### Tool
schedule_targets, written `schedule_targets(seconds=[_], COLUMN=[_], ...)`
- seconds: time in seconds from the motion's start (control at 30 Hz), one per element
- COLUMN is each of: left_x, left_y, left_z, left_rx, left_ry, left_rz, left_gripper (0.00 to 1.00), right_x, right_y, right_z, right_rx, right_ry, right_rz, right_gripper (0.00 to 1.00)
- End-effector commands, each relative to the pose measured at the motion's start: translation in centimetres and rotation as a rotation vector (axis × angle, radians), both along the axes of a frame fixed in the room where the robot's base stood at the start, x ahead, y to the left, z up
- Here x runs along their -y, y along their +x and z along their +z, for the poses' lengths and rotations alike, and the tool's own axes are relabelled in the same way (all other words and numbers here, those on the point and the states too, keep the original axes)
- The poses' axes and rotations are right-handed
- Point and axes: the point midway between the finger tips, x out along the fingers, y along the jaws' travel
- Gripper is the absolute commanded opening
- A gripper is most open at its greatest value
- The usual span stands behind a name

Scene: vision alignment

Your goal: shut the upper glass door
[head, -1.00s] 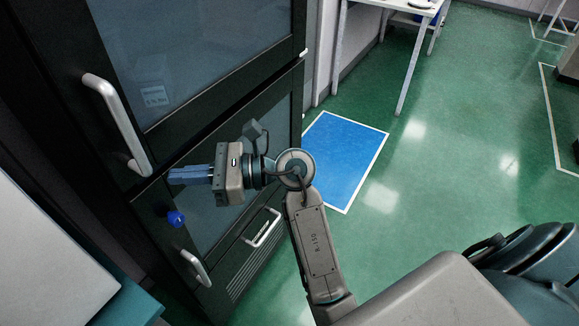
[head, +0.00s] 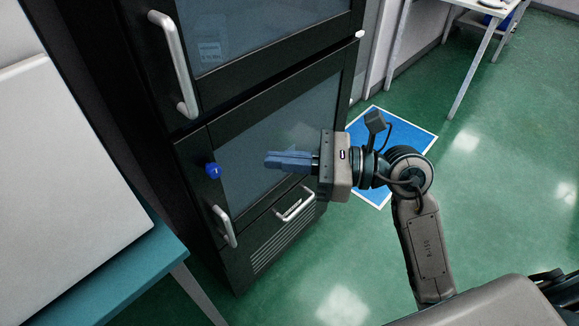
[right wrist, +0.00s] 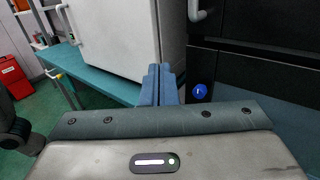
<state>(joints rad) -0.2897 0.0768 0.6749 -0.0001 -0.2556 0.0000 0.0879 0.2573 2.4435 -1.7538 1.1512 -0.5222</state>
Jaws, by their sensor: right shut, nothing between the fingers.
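The upper glass door (head: 265,25) of a black cabinet has a dark frame and a pale vertical handle (head: 175,65). It looks flush with the cabinet front, though its far edge is partly out of view. Below it is the lower glass door (head: 280,135) with its own handle (head: 224,226) and a round blue knob (head: 213,170). My right gripper (head: 267,160) is shut and empty, in front of the lower door and apart from the upper handle. In the right wrist view its blue fingers (right wrist: 160,72) are together, left of the blue knob (right wrist: 200,91). My left gripper is out of view.
A white box-like appliance (head: 70,185) stands on a teal table (head: 125,270) at the left. A blue floor mat (head: 400,130) lies behind my right arm. A white table (head: 480,45) stands at the back. Green floor (head: 500,200) is open at the right.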

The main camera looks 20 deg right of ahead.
Motion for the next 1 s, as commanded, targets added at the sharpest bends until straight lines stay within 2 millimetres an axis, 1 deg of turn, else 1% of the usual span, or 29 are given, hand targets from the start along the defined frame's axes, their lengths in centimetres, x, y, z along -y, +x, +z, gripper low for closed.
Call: schedule_targets(seconds=[0.2,0.3,0.57,0.77,0.87,0.97,1.0], left_x=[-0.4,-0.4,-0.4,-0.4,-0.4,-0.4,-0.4], left_y=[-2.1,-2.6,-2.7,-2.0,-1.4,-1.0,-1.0], left_z=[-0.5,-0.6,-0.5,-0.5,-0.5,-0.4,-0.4], left_rx=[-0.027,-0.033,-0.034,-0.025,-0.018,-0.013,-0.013], left_ry=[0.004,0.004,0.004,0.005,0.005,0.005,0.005], left_rz=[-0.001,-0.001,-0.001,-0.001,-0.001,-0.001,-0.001], left_gripper=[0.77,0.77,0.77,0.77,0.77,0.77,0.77], right_x=[0.5,0.6,0.6,0.6,0.8,1.4,2.0], right_y=[-1.0,-1.1,-1.1,-1.1,-0.2,2.1,3.5], right_z=[0.0,0.0,0.0,0.0,-0.5,-2.0,-3.1], right_rx=[0.000,-0.001,-0.001,-0.002,-0.046,-0.175,-0.252], right_ry=[-0.001,-0.001,0.000,0.002,0.045,0.172,0.250], right_rz=[0.002,0.002,0.002,0.002,0.003,0.001,-0.005], right_gripper=[0.00,0.00,0.00,0.00,0.00,0.00,0.00])
